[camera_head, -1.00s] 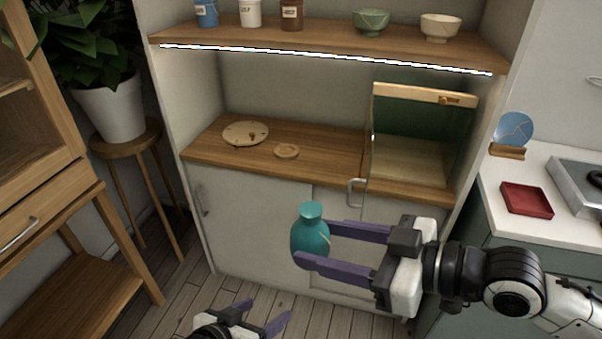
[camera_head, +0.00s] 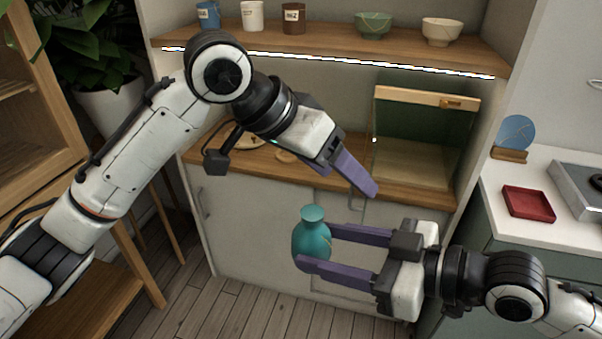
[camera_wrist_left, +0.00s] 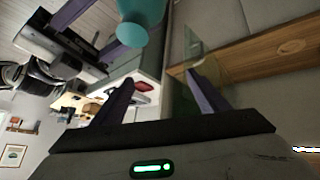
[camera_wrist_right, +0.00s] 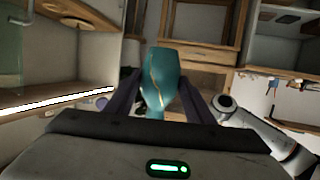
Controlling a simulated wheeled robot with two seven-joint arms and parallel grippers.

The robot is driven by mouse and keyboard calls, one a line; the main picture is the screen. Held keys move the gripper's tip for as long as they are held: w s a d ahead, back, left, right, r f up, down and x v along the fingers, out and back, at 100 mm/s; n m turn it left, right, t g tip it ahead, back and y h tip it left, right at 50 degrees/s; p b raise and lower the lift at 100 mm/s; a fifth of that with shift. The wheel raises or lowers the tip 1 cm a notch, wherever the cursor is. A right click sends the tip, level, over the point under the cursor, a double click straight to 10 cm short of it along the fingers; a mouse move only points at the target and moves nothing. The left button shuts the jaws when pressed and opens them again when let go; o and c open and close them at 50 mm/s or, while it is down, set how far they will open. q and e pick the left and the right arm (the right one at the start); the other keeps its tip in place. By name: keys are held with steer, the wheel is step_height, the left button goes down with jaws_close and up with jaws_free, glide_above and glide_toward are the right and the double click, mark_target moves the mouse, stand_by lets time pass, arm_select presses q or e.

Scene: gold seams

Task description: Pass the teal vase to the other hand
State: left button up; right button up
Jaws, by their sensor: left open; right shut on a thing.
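The teal vase (camera_head: 311,238) is upright in the air in front of the low cabinet. My right gripper (camera_head: 318,248) is shut on its body from the right. The right wrist view shows the vase (camera_wrist_right: 160,80) between the purple fingers, with a gold seam down its side. My left gripper (camera_head: 362,188) is above the vase and a little to its right, its fingers slanting down to the right. It is open and empty. The left wrist view shows its spread fingers (camera_wrist_left: 160,95) apart from the vase (camera_wrist_left: 138,22).
The cabinet's wooden top (camera_head: 412,190) is behind both grippers and carries a glass-sided case (camera_head: 425,130). An upper shelf (camera_head: 330,45) holds several cups and bowls. A red tray (camera_head: 528,203) lies on the right counter. A plant and wooden stand are at the left.

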mark_target(317, 226)
arm_select(q)
steer(key=s+a+r+y, duration=0.1)
steer(key=s, duration=0.1)
steer(key=s+a+r+y, duration=0.2)
steer(key=s, duration=0.1)
steer(key=s+a+r+g+y, duration=0.1)
steer(key=s+r, duration=0.1)
steer(key=shift+s+a+n, duration=0.25)
steer(key=shift+a+n, duration=0.1)
steer(key=shift+n, duration=0.05)
steer(key=shift+y, duration=0.4)
steer(key=x, duration=1.1)
steer(key=shift+s+a+f, duration=0.2)
steer(key=shift+f, duration=0.2)
steer(key=c, duration=1.3)
arm_select(e)
steer(key=o, duration=1.3)
steer(key=shift+c, duration=0.2)
